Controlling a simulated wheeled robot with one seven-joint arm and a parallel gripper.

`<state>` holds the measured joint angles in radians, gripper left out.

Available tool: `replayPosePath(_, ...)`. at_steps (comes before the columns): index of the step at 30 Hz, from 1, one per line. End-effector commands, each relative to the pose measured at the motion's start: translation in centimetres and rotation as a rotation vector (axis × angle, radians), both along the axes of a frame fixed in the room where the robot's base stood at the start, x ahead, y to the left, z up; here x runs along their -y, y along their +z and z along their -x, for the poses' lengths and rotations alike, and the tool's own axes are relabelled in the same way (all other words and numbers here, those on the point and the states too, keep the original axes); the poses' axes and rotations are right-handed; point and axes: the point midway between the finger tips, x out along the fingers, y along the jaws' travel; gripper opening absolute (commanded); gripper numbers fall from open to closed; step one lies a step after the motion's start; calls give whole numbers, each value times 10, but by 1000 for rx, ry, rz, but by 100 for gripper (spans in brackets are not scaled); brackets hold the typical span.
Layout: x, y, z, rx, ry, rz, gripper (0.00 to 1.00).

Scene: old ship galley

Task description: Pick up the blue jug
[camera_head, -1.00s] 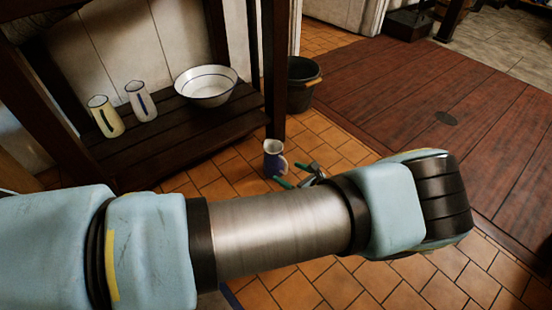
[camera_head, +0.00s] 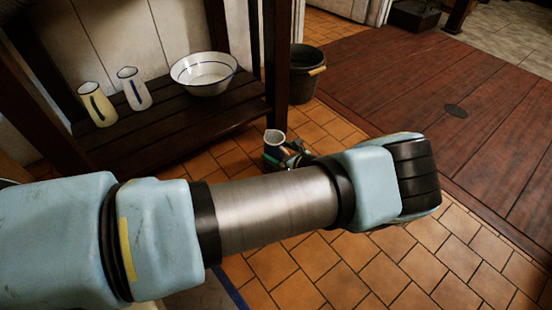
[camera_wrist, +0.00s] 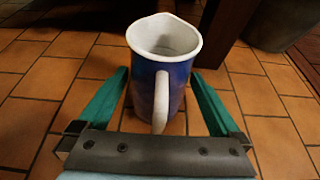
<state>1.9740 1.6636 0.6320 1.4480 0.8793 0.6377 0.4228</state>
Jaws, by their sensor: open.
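The blue jug (camera_wrist: 180,85) stands upright on the tiled floor, with a white inside and a white handle (camera_wrist: 161,100) turned towards my wrist camera. In the head view the jug (camera_head: 274,139) shows beside the dark post of the shelf, partly hidden by my gripper. My gripper (camera_wrist: 164,88) is open, with one green finger on each side of the jug's lower body. A gap shows between the left finger and the jug. On the right the finger is close to it, and I cannot tell whether it touches.
A dark wooden shelf (camera_head: 185,133) at the left holds a yellowish jug (camera_head: 97,104), a white jug (camera_head: 134,89) and a white bowl (camera_head: 204,74). A dark bucket (camera_head: 305,75) stands behind the shelf post (camera_head: 277,70). Tiled floor (camera_head: 430,260) at the right front is clear.

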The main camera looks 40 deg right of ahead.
Motion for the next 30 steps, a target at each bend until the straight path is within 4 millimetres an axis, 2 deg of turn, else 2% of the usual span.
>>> replayPosePath(1, 0, -7, -8, 0, 2, 0, 100)
replayPosePath(3, 1, -7, -13, 0, 0, 0, 100)
replayPosePath(10, 1, -5, -14, 0, -1, -1, 99)
replayPosePath(30, 1, -5, -13, -1, 0, -1, 24)
